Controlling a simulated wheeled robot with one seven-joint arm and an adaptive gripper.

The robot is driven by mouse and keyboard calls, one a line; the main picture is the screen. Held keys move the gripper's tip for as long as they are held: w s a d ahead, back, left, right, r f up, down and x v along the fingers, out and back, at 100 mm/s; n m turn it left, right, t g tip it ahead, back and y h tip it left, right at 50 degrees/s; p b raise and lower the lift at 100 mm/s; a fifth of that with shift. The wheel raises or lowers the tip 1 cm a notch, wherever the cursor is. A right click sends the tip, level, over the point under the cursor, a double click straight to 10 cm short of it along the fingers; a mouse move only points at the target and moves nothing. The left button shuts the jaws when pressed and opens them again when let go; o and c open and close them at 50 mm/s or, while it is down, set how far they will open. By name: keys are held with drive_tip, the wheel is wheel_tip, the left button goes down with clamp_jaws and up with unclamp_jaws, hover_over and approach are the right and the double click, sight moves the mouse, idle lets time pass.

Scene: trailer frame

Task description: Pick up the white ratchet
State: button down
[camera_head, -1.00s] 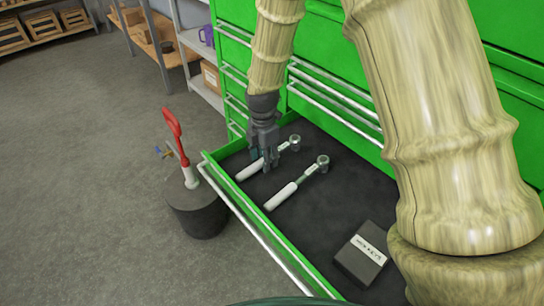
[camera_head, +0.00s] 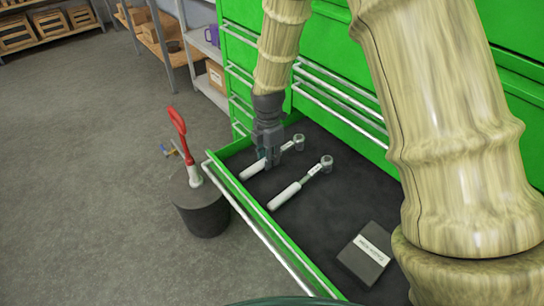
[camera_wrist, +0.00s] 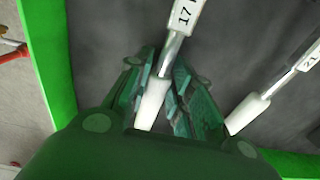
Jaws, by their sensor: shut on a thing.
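Two white-handled ratchets with metal shafts and round heads lie in the open drawer (camera_head: 330,222). The left ratchet (camera_head: 253,170) has a tag reading 17 in the wrist view (camera_wrist: 185,14). The right ratchet (camera_head: 286,195) has a tag reading 21, and its handle also shows in the wrist view (camera_wrist: 247,113). My gripper (camera_head: 270,160) points down over the left ratchet. In the wrist view its green-tinted fingers (camera_wrist: 163,88) are shut on that ratchet around the front of its white handle. The fingers partly hide the handle. I cannot tell any gap between this ratchet and the drawer floor.
A dark box with a white label (camera_head: 365,253) lies in the drawer's near right part. The green cabinet (camera_head: 410,60) with metal bar handles rises behind. A dark cylinder (camera_head: 202,207) bearing a red-handled tool (camera_head: 180,138) stands left of the drawer. The drawer's middle is clear.

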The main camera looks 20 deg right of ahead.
wheel_tip(320, 180, up, 10)
idle(0.5)
drive_tip(key=c, duration=1.8)
unclamp_jaws()
clamp_jaws()
